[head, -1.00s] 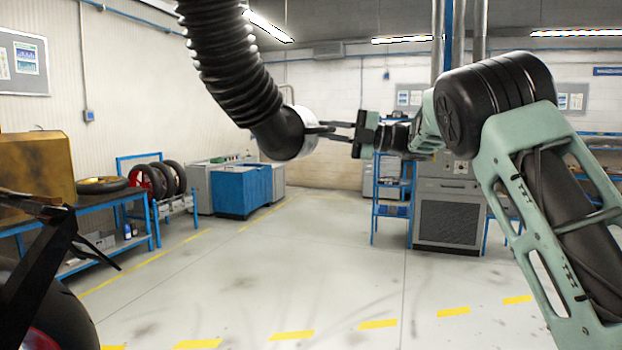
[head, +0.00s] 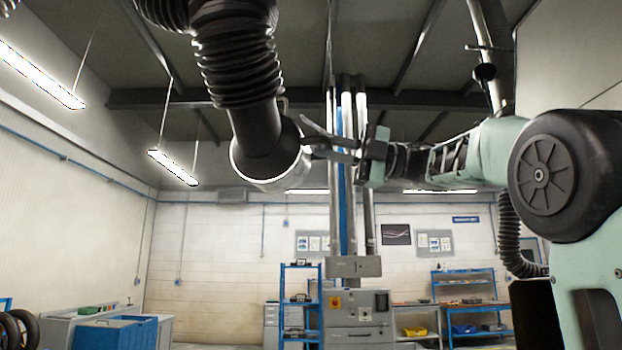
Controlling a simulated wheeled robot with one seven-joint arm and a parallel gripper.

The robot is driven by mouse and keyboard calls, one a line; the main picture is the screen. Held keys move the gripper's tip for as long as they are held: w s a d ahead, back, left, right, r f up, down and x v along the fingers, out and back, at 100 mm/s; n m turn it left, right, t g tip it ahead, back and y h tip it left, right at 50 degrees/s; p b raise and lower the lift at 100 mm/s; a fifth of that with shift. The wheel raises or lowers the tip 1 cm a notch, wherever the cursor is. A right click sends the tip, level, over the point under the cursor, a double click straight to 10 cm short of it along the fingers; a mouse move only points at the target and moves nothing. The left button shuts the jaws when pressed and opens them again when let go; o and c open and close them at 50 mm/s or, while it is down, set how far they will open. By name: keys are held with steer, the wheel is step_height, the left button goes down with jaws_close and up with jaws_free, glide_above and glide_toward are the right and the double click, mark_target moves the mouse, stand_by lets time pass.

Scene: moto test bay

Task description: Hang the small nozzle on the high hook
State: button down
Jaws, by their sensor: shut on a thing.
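The nozzle (head: 262,150) is a black cone with a pale open rim, at the end of a black corrugated hose (head: 240,65). It hangs left of centre in the head view, mouth tilted down. A small curved loop shows on its upper right side. My gripper (head: 314,145) comes in from the right and is shut on the nozzle's right side; the exact contact is partly hidden. A dark fitting with a short horizontal bar (head: 488,47) shows on a pipe at upper right. I cannot tell whether it is the high hook.
Another corrugated hose (head: 515,235) hangs at the right behind my arm. A grey machine cabinet (head: 358,318) with tall pipes stands behind at the centre. Blue shelves (head: 470,300) and a blue bin (head: 115,333) stand farther back. Ceiling beams and lamps are overhead.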

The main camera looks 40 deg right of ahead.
steer(key=shift+w+d+r+p, duration=0.15)
steer(key=shift+d+p, duration=0.65)
steer(key=shift+d, duration=0.35)
steer(key=shift+w+d+r+p, duration=0.15)
steer(key=shift+d+p, duration=0.65)
steer(key=shift+d, duration=0.35)
